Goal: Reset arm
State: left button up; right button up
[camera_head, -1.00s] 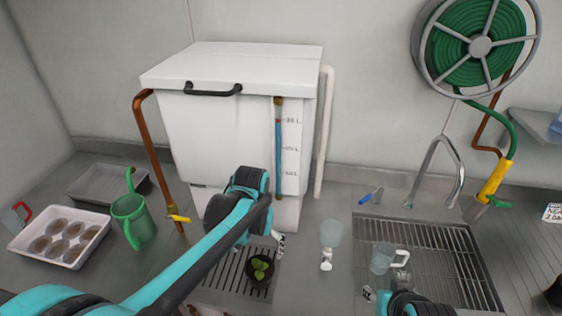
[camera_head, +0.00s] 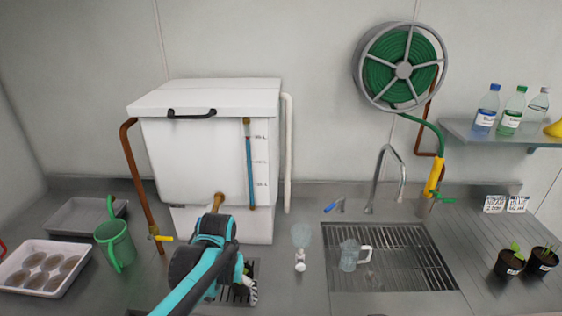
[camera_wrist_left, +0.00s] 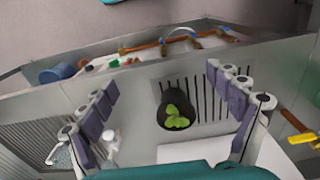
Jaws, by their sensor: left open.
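My left arm comes in from the bottom of the head view, in front of the white tank. My left gripper (camera_head: 247,287) hangs over the drain grate (camera_head: 222,297), partly hidden by the arm. In the left wrist view its fingers (camera_wrist_left: 168,112) are spread wide and hold nothing. A small dark pot with a green plant (camera_wrist_left: 174,110) stands on the grate and shows between the fingers; whether they are level with it I cannot tell. The arm hides this pot in the head view. My right gripper is not in view.
The white tank (camera_head: 215,165) stands behind the arm. A clear mug (camera_head: 349,256) stands on the sink grate (camera_head: 400,262). Two potted plants (camera_head: 509,265) are far right.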

pick_arm(q)
jog(key=s+a+t+b, duration=0.2)
jog(key=s+t, duration=0.1)
jog(key=s, duration=0.2)
jog(key=s+a+f+t+b, duration=0.1)
jog(key=s+a+t+b, duration=0.1)
jog(key=s+t, duration=0.2)
jog(key=shift+s+a, duration=0.35)
jog(key=shift+s, duration=0.55)
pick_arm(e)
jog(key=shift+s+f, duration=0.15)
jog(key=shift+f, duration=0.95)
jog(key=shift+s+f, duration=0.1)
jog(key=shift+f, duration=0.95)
